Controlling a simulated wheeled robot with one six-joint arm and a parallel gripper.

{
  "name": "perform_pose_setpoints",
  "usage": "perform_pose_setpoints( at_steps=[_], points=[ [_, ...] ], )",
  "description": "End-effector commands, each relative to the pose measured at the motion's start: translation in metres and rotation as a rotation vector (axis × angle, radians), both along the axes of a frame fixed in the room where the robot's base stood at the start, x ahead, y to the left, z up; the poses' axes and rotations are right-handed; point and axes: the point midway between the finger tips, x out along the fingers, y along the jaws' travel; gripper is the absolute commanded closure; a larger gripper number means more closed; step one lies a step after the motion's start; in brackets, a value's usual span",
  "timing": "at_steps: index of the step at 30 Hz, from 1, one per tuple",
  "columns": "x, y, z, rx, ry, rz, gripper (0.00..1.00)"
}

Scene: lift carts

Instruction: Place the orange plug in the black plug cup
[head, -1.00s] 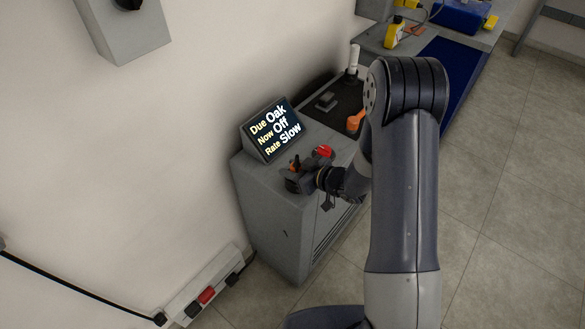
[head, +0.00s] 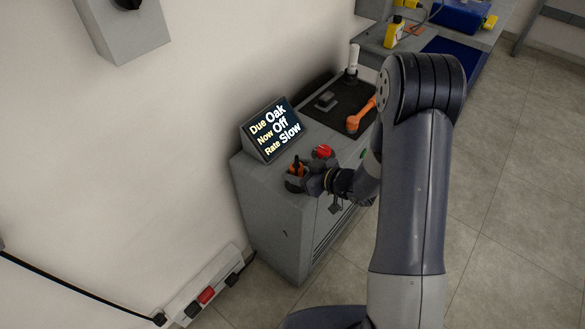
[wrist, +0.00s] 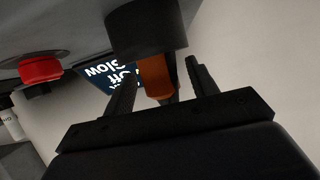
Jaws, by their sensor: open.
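The orange plug (head: 297,169) stands on the front corner of the grey cabinet, beside a red button. It also shows in the wrist view (wrist: 155,78), projecting from a black round body that looks like the plug cup (wrist: 145,28). The plug appears seated in that cup; how deep is hidden. My gripper (wrist: 162,85) is open, with one finger on each side of the plug and gaps visible. In the head view, my gripper (head: 308,176) reaches the cup from the right and partly covers it.
The red button (head: 323,151) sits just behind the plug. A screen (head: 270,130) reading Due Oak, Now Off, Rate Slow leans close behind. An orange handle (head: 361,116) lies on a black surface further back.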

Motion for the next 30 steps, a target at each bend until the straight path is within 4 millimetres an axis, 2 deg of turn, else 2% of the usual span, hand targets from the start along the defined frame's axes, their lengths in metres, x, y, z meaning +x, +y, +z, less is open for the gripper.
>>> perform_pose_setpoints(
  at_steps=[6,12,18,30],
  points=[
    [-0.028,-0.038,0.02,0.0,-0.001,-0.005,0.45],
    [-0.045,-0.06,0.032,0.0,-0.002,-0.002,0.45],
    [-0.053,-0.069,0.036,0.001,-0.002,-0.001,0.45],
    [-0.054,-0.069,0.037,0.001,-0.001,0.0,0.45]
  ],
)
